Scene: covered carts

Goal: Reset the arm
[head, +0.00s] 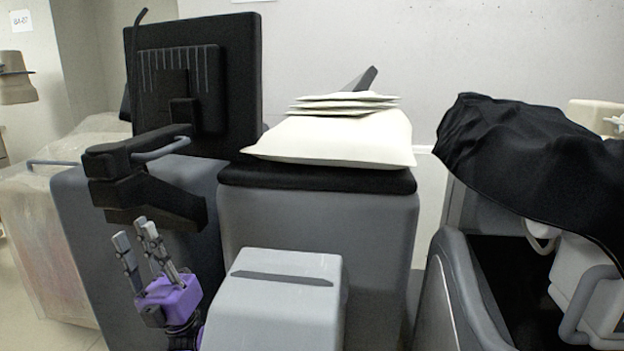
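My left gripper (134,236) is at the lower left of the head view. It has a purple body and grey fingers that point up. The fingers stand apart with nothing seen between them, so it is open and empty. It is in front of the grey cart with the black monitor (232,80), just below the monitor's black arm mount (150,200) in the picture. I cannot tell whether it touches the cart. My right gripper is not in view.
A grey cart (385,240) with a black top bears stacked white packets (340,140). A lower grey box (275,310) stands before it, right of my gripper. A black cloth (530,150) covers equipment at right. Clear plastic wraps something (45,220) at left.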

